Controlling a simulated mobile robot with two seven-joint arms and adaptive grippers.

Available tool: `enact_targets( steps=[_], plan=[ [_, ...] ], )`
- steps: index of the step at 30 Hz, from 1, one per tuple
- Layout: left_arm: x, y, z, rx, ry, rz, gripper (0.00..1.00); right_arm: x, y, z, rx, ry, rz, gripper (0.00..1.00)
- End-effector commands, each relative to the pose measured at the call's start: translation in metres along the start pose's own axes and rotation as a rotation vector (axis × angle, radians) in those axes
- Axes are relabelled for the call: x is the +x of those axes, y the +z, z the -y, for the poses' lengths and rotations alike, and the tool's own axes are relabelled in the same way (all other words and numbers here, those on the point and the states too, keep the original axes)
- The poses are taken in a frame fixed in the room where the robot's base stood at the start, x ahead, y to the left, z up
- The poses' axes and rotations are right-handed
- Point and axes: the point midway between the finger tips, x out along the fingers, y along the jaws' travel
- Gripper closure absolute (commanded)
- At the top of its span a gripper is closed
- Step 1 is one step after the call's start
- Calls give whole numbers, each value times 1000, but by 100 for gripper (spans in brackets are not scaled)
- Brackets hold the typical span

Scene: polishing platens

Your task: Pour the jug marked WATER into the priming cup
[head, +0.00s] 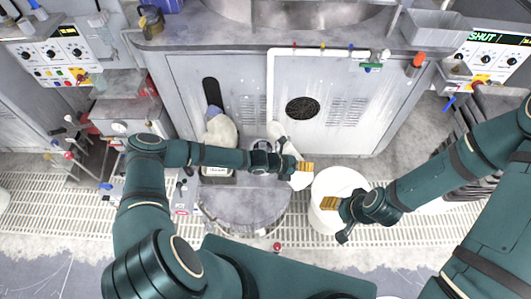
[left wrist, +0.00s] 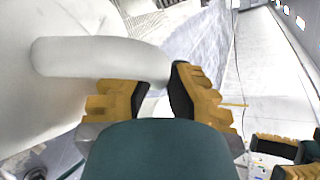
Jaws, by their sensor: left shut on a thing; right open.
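My left gripper (head: 304,167) is shut on the handle of a white jug (head: 300,181). In the left wrist view, the fingers (left wrist: 158,97) close around the pale curved handle (left wrist: 100,57) beside the jug's large white body (left wrist: 30,105). Much of the jug is hidden by the gripper in the head view, and no WATER marking is readable. My right gripper (head: 330,203) is open and empty, over the left part of a white round bucket (head: 345,182). I cannot identify the priming cup with certainty.
A beige container (head: 221,132) stands left of the jug, partly behind my left arm. A round grey drum top (head: 245,207) lies below that arm. Grey cabinets (head: 225,75) line the back, with a control panel (head: 490,58) at right. Grating (head: 440,232) covers the floor.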

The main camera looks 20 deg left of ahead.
Motion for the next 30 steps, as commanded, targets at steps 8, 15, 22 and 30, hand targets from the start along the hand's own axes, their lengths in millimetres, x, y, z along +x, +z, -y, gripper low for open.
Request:
enact_targets(
  steps=[8,15,22,30],
  plan=[
    [-1,2,1,-3,-8,1,100,2,0,-1,0,0,0,38],
    [-2,3,2,-7,-13,2,100,3,0,-1,0,1,0,38],
    [-2,3,2,-12,-17,2,100,4,1,-1,0,1,0,38],
    [-3,4,2,-16,-21,1,100,6,1,-2,0,1,0,38]
  ],
)
